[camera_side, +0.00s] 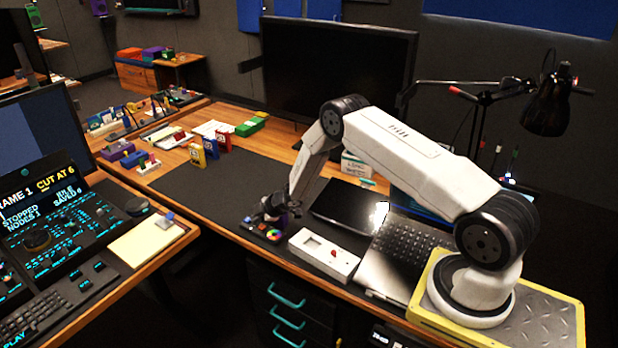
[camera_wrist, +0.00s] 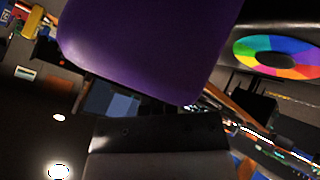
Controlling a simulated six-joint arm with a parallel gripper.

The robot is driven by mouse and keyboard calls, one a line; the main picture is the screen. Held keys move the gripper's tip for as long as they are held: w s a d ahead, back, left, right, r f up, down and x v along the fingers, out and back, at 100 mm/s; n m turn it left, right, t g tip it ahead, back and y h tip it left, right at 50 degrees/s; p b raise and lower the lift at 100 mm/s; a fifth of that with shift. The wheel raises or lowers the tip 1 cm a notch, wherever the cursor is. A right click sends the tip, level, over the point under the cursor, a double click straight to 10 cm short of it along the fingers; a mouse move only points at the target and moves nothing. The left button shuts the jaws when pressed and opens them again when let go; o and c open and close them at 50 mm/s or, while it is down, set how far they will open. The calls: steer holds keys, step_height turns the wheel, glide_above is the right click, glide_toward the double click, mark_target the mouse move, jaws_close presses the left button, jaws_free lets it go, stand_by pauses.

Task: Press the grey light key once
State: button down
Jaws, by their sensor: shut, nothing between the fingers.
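My gripper (camera_side: 272,211) is shut and empty, pointing down at the small dark trackball panel (camera_side: 262,232) near the desk's front edge. A coloured wheel (camera_side: 273,235) shows on the panel just below the fingers; a colour ring also shows at the upper right of the wrist view (camera_wrist: 236,54). A large smooth purple shape (camera_wrist: 150,45) fills the top of the wrist view, very close to the camera. The grey light key cannot be made out in either view. I cannot tell whether the fingertips touch the panel.
A black tablet (camera_side: 345,207) lies behind. The dark desk mat (camera_side: 215,185) to the left is mostly clear. A large monitor (camera_side: 335,70) stands at the back.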

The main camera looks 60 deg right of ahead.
mark_target(257, 223)
steer(key=shift+r, duration=0.75)
steer(key=shift+r, duration=2.5)
